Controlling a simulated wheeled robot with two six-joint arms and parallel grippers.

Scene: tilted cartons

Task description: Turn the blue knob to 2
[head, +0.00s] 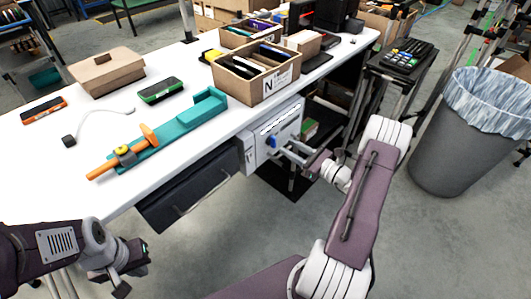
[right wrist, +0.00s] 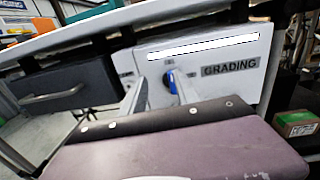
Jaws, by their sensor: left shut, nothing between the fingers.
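The blue knob (head: 271,141) sits on the front of a pale grey panel box (head: 252,150) fixed under the table edge. In the right wrist view the blue knob (right wrist: 170,79) shows beside the word GRADING; its number marks are too small to read. My right gripper (head: 279,149) is open in front of the knob. In the right wrist view its fingers (right wrist: 158,86) stand on both sides of the knob, the right finger closer to it; contact cannot be told. My left gripper (head: 130,266) is shut and empty at the lower left, away from the panel.
A dark drawer (head: 188,188) hangs under the white table (head: 50,165), left of the panel. A teal tool holder (head: 175,132), a carton (head: 107,72) and a divided box (head: 257,75) stand on the table. A grey bin (head: 455,150) is at the right.

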